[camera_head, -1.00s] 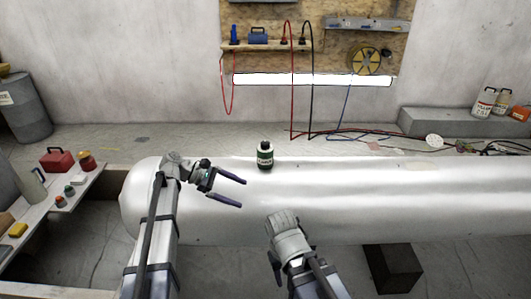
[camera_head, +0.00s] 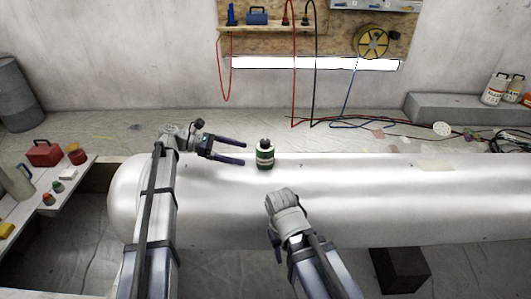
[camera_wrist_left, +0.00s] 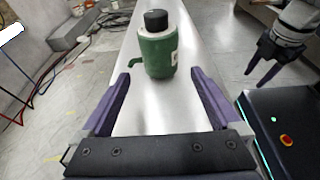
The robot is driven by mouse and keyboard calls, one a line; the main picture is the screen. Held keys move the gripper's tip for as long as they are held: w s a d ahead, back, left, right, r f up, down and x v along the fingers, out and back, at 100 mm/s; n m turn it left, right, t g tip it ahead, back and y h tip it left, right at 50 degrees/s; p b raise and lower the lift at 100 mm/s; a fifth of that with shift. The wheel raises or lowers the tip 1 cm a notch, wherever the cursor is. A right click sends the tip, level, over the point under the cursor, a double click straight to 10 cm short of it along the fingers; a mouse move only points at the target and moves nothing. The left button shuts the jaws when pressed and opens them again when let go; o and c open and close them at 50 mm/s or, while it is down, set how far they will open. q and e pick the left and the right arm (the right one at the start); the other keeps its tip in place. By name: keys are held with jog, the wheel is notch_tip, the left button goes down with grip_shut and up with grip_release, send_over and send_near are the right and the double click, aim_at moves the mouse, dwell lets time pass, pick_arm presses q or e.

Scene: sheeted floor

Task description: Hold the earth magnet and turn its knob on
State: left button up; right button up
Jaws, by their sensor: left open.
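The earth magnet (camera_head: 265,155) is a dark green cylinder with a pale label and a black knob on top. It stands upright on the long white pipe (camera_head: 380,200). My left gripper (camera_head: 244,155) is open just left of it, its fingers pointing at it at about its height. In the left wrist view, the magnet (camera_wrist_left: 158,55) stands ahead between the two fingers of my left gripper (camera_wrist_left: 160,76), apart from both. My right arm is in front of the pipe. The fingers of my right gripper (camera_wrist_left: 256,78) show parted and empty in the left wrist view.
A dark block (camera_head: 400,268) lies on the floor in front of the pipe. Cables (camera_head: 390,124) lie behind the pipe. The pipe's top is clear right of the magnet.

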aim_at(262, 158)
pick_arm(q)
jog(key=shift+b+x, duration=1.1)
jog(key=shift+x, duration=3.1)
